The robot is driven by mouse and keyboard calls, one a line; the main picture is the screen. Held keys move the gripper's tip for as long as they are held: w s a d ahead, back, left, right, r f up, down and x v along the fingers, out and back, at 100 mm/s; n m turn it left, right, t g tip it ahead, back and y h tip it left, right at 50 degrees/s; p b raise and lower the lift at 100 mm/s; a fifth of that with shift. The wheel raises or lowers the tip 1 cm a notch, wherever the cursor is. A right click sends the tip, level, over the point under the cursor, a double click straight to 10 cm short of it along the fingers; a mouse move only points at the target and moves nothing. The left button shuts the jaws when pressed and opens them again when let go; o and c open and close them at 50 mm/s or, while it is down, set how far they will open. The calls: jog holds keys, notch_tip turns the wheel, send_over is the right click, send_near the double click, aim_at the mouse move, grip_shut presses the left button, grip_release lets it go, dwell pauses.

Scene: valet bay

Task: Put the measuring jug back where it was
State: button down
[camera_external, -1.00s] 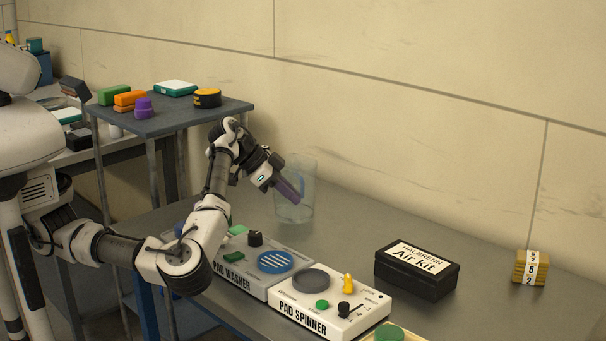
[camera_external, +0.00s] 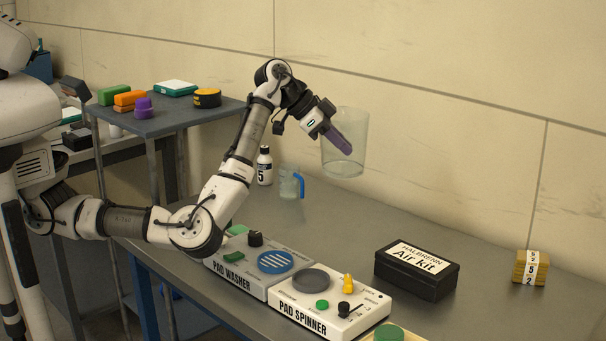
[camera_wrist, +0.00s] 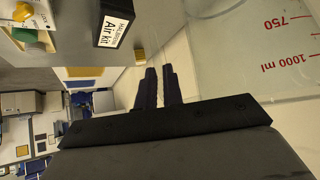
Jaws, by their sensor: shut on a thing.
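The measuring jug (camera_external: 354,150) is a large clear vessel, held up in the air above the back of the grey bench in the external view. In the wrist view its clear wall (camera_wrist: 232,68) fills the upper right, with red marks reading 750 and 1000 ml. My gripper (camera_external: 342,143) is shut on the jug at its left side; its fingers also show in the wrist view (camera_wrist: 157,88). The exact contact is hard to see through the clear wall. The jug looks upright or nearly so.
A small clear jug with a blue handle (camera_external: 289,185) and a white bottle (camera_external: 264,167) stand on the bench below. The pad washer (camera_external: 238,272), pad spinner (camera_external: 325,312) and black Air kit box (camera_external: 416,275) are nearer the front.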

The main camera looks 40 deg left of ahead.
notch_tip(320, 180, down, 16)
jog(key=p, duration=0.2)
jog(key=shift+r, duration=0.15)
jog(key=shift+f, duration=0.2)
jog(key=c, duration=1.5)
grip_release()
jog(key=shift+c, duration=0.2)
jog(key=shift+r, duration=0.15)
jog(key=b+v, duration=0.2)
jog(key=v, duration=1)
jog(key=shift+b, duration=0.4)
jog(key=shift+a, duration=0.1)
